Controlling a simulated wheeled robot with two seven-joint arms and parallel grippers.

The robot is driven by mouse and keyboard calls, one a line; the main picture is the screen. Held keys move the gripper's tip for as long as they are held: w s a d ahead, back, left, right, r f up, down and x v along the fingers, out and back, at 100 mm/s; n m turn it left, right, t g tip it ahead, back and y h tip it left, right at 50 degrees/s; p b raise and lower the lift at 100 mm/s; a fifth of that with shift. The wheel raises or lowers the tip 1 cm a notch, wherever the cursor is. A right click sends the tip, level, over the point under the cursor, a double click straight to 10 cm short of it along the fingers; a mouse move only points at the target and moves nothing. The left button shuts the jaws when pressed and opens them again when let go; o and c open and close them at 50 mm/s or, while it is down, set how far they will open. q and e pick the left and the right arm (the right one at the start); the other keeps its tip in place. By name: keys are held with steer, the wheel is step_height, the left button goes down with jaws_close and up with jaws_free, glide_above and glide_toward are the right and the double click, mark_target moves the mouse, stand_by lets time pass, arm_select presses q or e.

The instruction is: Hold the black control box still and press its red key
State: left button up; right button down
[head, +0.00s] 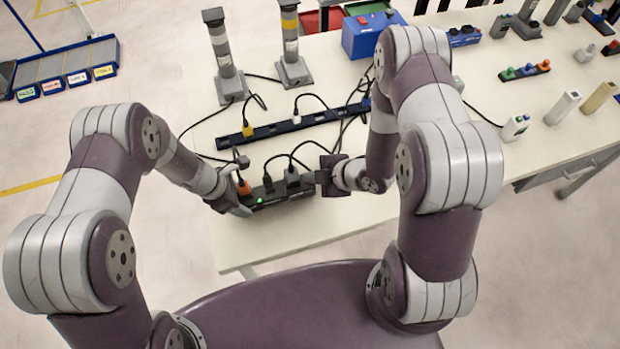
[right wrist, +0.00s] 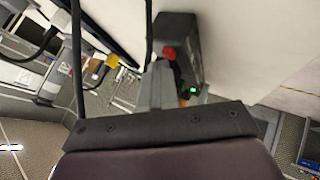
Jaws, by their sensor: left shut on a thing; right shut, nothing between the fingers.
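The black control box (head: 283,197) lies near the front edge of the pale table, with a small green light and cables plugged into its top. My left gripper (head: 241,187) is shut on the box's left end, a finger on either side. My right gripper (head: 320,178) is shut and empty at the box's right end. In the right wrist view, the box (right wrist: 181,28) shows beyond my grey closed fingers (right wrist: 157,86). The red key (right wrist: 169,54) is just past their tips; I cannot tell whether they touch. I cannot make out the key in the head view.
A long black power strip (head: 270,131) with plugs lies behind the box, and cables run between. Two signal posts (head: 226,70) and a blue box (head: 366,38) stand at the back. Small parts stand at right. The table in front of the box is clear.

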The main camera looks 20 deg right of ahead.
steer(key=shift+f, duration=0.2)
stand_by(0.3)
steer(key=shift+r, duration=0.9)
step_height(320, 180, up, 5)
stand_by(0.4)
stand_by(0.5)
arm_select(q)
steer(key=o, duration=1.3)
